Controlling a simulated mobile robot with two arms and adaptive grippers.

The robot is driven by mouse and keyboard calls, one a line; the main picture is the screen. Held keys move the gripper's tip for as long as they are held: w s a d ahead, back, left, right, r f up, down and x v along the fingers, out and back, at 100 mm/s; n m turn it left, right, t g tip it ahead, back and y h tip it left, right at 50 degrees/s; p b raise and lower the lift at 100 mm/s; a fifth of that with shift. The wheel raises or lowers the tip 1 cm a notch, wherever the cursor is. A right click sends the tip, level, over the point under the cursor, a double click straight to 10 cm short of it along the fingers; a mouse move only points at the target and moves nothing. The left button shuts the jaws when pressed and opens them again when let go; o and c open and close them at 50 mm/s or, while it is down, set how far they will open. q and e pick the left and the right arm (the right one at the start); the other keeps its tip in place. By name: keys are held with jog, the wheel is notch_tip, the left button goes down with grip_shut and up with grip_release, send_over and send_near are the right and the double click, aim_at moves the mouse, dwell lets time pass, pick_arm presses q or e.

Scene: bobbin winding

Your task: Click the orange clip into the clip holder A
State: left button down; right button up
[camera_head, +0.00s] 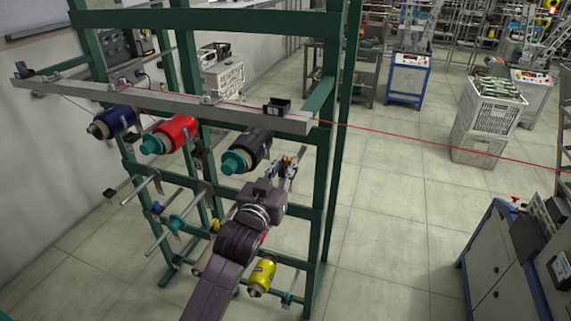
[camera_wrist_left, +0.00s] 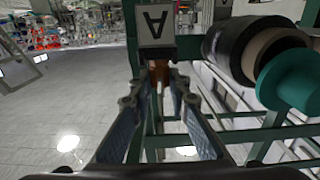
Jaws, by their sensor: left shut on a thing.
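My left gripper (camera_head: 287,166) reaches up in front of the green rack, just right of the black spool (camera_head: 250,146). In the left wrist view its two fingers (camera_wrist_left: 157,88) converge at their tips on the small orange clip (camera_wrist_left: 160,70), which is mostly hidden. The clip holder A (camera_wrist_left: 154,25), a dark block with a white plate and an upside-down black letter A, is just beyond the fingertips. The clip appears right at the holder's lower edge; I cannot tell whether it is seated. My right gripper is not in view.
The green rack (camera_head: 325,175) carries a blue spool (camera_head: 115,121), a red spool (camera_head: 176,131) and a low yellow spool (camera_head: 262,275). A grey rail (camera_head: 200,104) crosses above my gripper, and a red thread (camera_head: 420,143) runs right.

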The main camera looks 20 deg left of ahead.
pick_arm(q)
jog(key=shift+f, duration=0.15)
jog(key=c, duration=1.8)
grip_release()
jog(key=shift+o, duration=0.2)
jog(key=s, duration=1.2)
jog(key=shift+a, duration=0.2)
